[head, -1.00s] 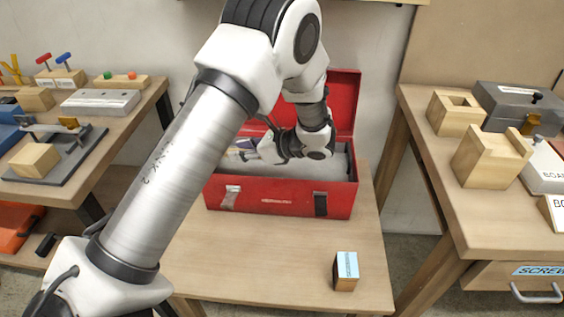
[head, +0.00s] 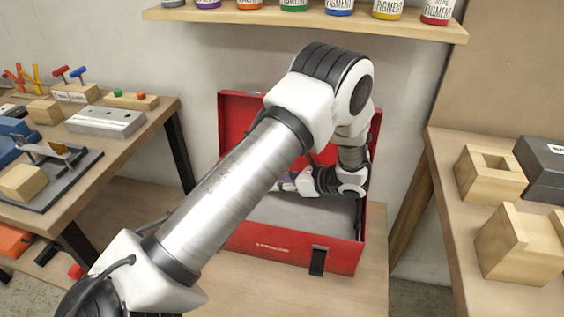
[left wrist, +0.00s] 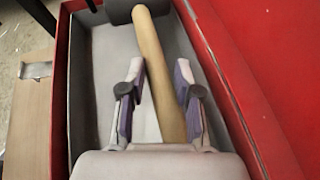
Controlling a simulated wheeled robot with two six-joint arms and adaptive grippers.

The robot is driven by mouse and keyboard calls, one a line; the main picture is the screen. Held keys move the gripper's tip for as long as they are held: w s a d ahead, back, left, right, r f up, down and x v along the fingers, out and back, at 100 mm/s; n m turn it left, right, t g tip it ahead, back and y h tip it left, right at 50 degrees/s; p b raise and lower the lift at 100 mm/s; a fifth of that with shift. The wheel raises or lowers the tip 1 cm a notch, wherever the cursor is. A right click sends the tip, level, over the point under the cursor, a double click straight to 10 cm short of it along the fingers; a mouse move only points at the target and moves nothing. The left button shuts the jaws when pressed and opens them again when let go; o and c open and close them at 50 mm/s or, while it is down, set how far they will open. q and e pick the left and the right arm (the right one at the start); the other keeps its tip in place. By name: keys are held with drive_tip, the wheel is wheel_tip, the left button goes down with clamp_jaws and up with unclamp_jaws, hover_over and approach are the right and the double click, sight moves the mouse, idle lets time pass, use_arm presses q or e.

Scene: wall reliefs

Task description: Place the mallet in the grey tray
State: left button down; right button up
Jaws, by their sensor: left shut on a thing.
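The mallet (left wrist: 153,48) has a pale wooden handle and a dark head at the top of the left wrist view. It is over the grey inside of the open red toolbox (head: 290,250). My left gripper (left wrist: 160,75) is shut on the handle, with a purple-padded finger on each side. In the head view my left gripper (head: 287,184) is inside the toolbox, and my arm hides much of it. The mallet cannot be made out there. No separate grey tray is clearly identifiable; the toolbox has a grey floor (head: 300,212). My right gripper is out of view.
The red lid (head: 238,112) stands open behind my arm. A shelf (head: 300,22) with pigment jars hangs above. A left table (head: 150,125) holds blocks and tools. A right table (head: 450,180) holds wooden blocks (head: 520,242).

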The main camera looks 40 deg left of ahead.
sight(281, 202)
use_arm(q)
drive_tip(key=shift+d+f, duration=0.1)
drive_tip(key=shift+f, duration=1.85)
drive_tip(key=shift+f, duration=0.15)
drive_tip(key=c, duration=0.8)
unclamp_jaws()
drive_tip(key=shift+r, duration=0.25)
drive_tip(key=v, duration=0.7)
drive_tip(key=shift+d, duration=0.25)
